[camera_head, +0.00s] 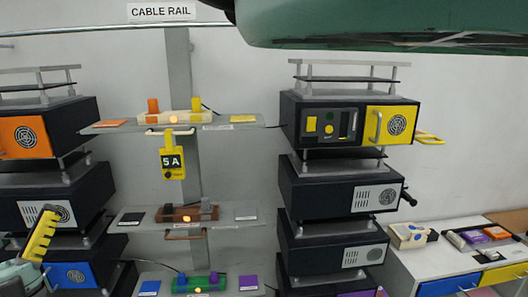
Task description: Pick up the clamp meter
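The clamp meter appears to be the yellow and black device (172,162) left of centre, with a display reading "5 A" and a small orange spot below it. It hangs upright just under the upper shelf's front bar; how its top meets the bar is too small to tell. A yellow toothed piece (41,236) stands tilted at the lower left, above a grey-green part at the frame edge. This may be part of my gripper, but I cannot make out two fingertips or an opening. It is left of and below the meter, well apart from it.
The upper shelf (104,128) bears a cream block with orange and yellow pegs. Lower shelves carry brown and green blocks. Dark equipment stacks flank the shelves, the right one with a black side handle (408,197). A white table (425,262) holds small items at right.

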